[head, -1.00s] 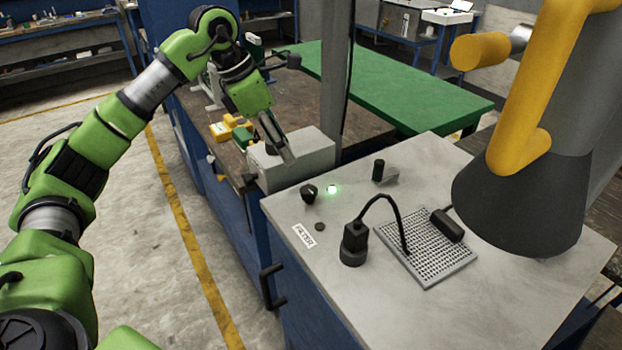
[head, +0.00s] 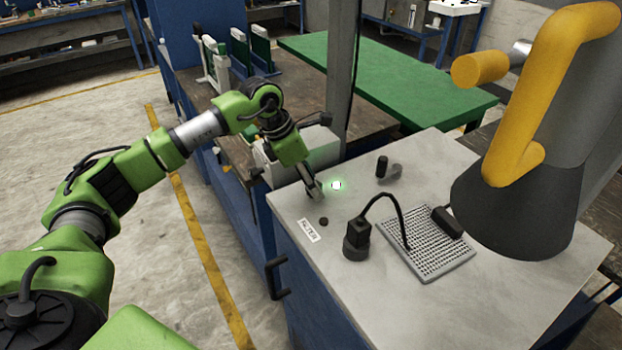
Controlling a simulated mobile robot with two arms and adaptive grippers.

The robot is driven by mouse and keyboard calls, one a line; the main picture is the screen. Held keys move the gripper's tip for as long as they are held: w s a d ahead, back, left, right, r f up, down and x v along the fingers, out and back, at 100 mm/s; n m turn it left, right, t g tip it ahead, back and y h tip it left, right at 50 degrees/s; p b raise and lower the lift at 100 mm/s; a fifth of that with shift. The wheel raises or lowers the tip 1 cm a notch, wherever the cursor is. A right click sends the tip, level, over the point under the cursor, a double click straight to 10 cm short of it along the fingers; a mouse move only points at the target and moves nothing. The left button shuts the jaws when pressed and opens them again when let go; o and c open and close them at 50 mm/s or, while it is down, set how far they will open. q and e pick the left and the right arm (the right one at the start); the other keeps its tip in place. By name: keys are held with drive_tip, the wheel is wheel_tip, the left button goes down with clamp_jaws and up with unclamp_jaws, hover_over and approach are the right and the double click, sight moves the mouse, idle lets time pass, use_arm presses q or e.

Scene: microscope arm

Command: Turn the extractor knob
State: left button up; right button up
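The extractor knob, a black knob on the bench top beside the green light in the earlier head view, is now hidden behind my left gripper (head: 314,190). A small black button (head: 323,221) and a white label (head: 309,230) lie just in front on the grey bench top (head: 400,300). My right gripper is not in view.
A black microscope-like device (head: 357,240) with a curved cable stands near a perforated plate (head: 430,250). A black upright switch (head: 382,166) is behind. A large dark hood with a yellow handle (head: 540,130) hangs at the right. A grey box (head: 300,150) stands behind the gripper.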

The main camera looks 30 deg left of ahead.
use_arm(q)
drive_tip(key=shift+c, duration=0.5)
drive_tip(key=c, duration=1)
